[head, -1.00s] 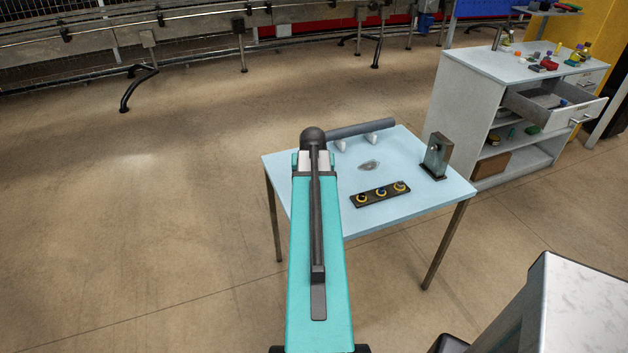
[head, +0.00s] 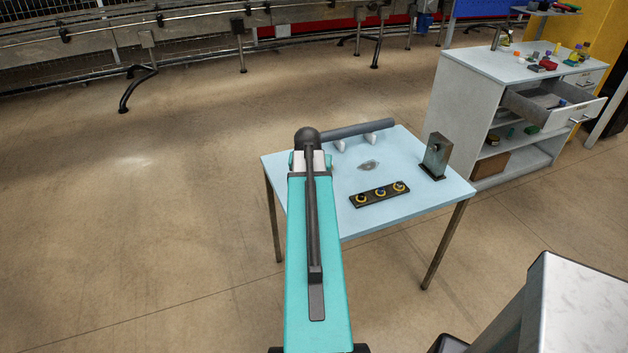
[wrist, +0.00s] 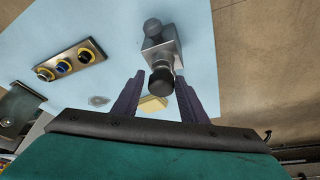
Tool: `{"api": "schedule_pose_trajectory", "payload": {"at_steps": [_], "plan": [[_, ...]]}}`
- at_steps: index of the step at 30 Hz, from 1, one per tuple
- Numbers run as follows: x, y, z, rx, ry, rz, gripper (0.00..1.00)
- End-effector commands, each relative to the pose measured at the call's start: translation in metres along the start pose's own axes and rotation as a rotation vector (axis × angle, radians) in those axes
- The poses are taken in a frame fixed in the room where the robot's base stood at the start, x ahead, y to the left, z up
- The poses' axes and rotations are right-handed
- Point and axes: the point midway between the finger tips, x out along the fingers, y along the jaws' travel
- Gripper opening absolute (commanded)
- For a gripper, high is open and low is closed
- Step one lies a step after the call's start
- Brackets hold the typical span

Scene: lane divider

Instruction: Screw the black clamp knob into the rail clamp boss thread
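In the wrist view a grey metal block (wrist: 162,52), which looks like the rail clamp, stands on the light blue table. A rounded dark grey end (wrist: 152,28) shows at its far side. The black knob (wrist: 162,79) shows at its near face, overlapping it; I cannot tell whether its thread is engaged. My gripper (wrist: 159,76) has its two dark fingers on either side of the knob, with narrow gaps showing, so it looks open. In the head view my teal arm hides the clamp, knob and gripper.
The table (head: 415,210) carries a dark tray (head: 380,194) with yellow-ringed pieces, an upright metal bracket (head: 436,155) and a small grey patch (head: 368,165). A cabinet (head: 470,105) with an open drawer stands behind right. Floor at the left is clear.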

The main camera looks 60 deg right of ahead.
Motion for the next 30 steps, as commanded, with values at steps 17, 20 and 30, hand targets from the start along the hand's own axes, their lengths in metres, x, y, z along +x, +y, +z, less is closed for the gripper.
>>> {"api": "schedule_pose_trajectory", "payload": {"at_steps": [17,20,30], "plan": [[0.0002,-0.0006,0.0009,-0.139,-0.002,-0.059,0.39],[0.0002,-0.0007,0.0009,-0.139,-0.002,-0.059,0.39],[0.0002,-0.0001,0.0008,-0.214,-0.002,-0.091,0.39]]}}
